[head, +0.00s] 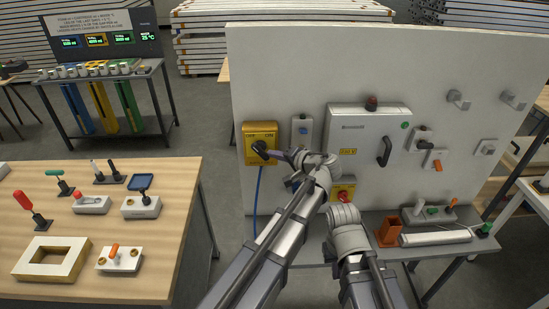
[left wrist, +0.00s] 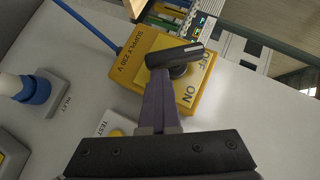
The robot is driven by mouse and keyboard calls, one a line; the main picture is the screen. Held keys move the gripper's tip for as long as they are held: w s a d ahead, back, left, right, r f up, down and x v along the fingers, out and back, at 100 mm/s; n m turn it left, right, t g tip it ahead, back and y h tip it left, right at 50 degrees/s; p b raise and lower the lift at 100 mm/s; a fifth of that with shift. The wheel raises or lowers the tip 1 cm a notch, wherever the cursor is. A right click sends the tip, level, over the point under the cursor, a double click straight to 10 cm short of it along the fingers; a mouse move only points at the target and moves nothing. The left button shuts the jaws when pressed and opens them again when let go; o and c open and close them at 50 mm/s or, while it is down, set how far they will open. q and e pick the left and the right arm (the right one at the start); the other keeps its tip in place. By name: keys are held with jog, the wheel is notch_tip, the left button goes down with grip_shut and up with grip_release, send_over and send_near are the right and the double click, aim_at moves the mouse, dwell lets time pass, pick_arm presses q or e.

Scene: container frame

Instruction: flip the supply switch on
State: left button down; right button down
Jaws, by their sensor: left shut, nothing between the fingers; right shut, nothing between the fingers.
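The supply switch is a yellow box (head: 260,134) at the left of the upright white panel. In the left wrist view the box (left wrist: 147,57) is labelled SUPPLY 230 V and carries OFF and ON marks. Its black handle (left wrist: 173,55) sits on a round hub, with its right end close to the OFF mark; the handle also shows in the head view (head: 262,151). My left gripper (head: 274,153) is shut and empty, with its narrow fingertips (left wrist: 162,72) right at the handle; I cannot tell whether they touch. My right arm is low before the panel; its fingers are hidden.
A grey cabinet (head: 368,133) with a black handle stands right of the switch. A red button on a yellow box (head: 342,190) is below it, near my right arm. A blue cable (head: 259,190) hangs under the switch. A wooden table (head: 100,225) with several fixtures is at left.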

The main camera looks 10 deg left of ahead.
aim_at(268, 160)
pick_arm(q)
jog(key=f+m+y+b, duration=0.1)
jog(key=b, duration=0.2)
jog(key=f+m+y+b, duration=0.1)
jog(key=b, duration=0.3)
jog(key=f+m+t+y+b, duration=0.1)
jog(key=y+b, duration=0.1)
jog(key=b, duration=0.2)
jog(key=shift+s+a+f+m, duration=0.1)
jog(key=shift+a+f+m, duration=0.15)
jog(key=shift+a+m, duration=0.15)
jog(key=m+t+y+b, duration=0.1)
jog(key=m+b, duration=0.1)
jog(key=b, duration=0.1)
jog(key=a+m+t+y+b, duration=0.1)
jog(key=m+t+b, duration=0.1)
jog(key=m+b, duration=0.1)
jog(key=a+f+m+t+y+b, duration=0.1)
jog(key=m+t+b, duration=0.1)
jog(key=b, duration=0.3)
jog(key=shift+s+a, duration=0.25)
jog(key=shift+s, duration=0.1)
jog(key=shift+a+f, duration=0.1)
jog(key=shift+f, duration=0.1)
